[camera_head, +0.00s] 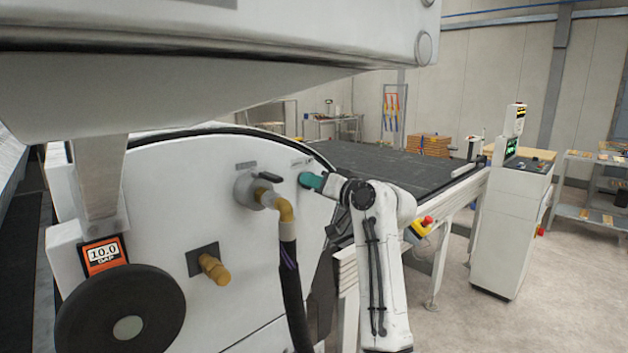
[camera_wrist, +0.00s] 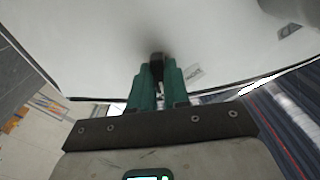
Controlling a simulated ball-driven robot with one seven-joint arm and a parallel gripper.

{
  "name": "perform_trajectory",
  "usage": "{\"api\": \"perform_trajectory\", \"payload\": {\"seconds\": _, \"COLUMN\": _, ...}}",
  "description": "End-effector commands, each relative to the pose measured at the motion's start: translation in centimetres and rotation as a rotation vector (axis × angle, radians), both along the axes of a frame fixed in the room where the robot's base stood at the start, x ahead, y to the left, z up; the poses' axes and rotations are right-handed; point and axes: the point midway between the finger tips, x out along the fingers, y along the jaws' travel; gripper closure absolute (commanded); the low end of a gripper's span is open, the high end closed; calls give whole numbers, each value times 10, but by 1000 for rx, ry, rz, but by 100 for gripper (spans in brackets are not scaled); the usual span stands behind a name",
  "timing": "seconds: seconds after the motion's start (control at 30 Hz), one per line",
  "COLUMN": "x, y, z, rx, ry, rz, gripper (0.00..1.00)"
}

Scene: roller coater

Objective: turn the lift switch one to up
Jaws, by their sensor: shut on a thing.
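My gripper (camera_head: 311,181) has teal fingers and meets the white side panel (camera_head: 150,200) of the machine near its curved right edge. In the wrist view, my gripper (camera_wrist: 157,85) is shut on a small black switch knob (camera_wrist: 157,60), with one finger on each side. A small label (camera_wrist: 193,71) is on the panel beside the knob; its text is too small to read surely. In the head view my fingers hide the knob, and a label (camera_head: 301,162) shows just above them. The up mark and the knob's exact setting cannot be made out.
A valve with a black lever (camera_head: 270,177) and a hose (camera_head: 291,285) are close left of my gripper. A brass fitting (camera_head: 214,268), a black handwheel (camera_head: 122,318) and a gap display (camera_head: 104,256) are lower left. A conveyor (camera_head: 400,165) and control cabinet (camera_head: 510,220) stand right.

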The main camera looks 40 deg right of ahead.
Motion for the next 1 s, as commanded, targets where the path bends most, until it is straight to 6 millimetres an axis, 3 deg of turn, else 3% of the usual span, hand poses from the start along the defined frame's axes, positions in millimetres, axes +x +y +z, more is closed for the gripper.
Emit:
{"api": "perform_trajectory", "payload": {"seconds": 0.43, "x": 0, "y": 0, "z": 1, "rx": 12, "ry": -3, "rz": -1, "gripper": 100}}
{"api": "perform_trajectory", "payload": {"seconds": 0.47, "x": 0, "y": 0, "z": 1, "rx": 12, "ry": -3, "rz": -1, "gripper": 82}}
{"api": "perform_trajectory", "payload": {"seconds": 0.7, "x": 0, "y": 0, "z": 1, "rx": 10, "ry": -2, "rz": 0, "gripper": 59}}
{"api": "perform_trajectory", "payload": {"seconds": 1.0, "x": -2, "y": -1, "z": 0, "rx": 10, "ry": -1, "rz": -1, "gripper": 58}}
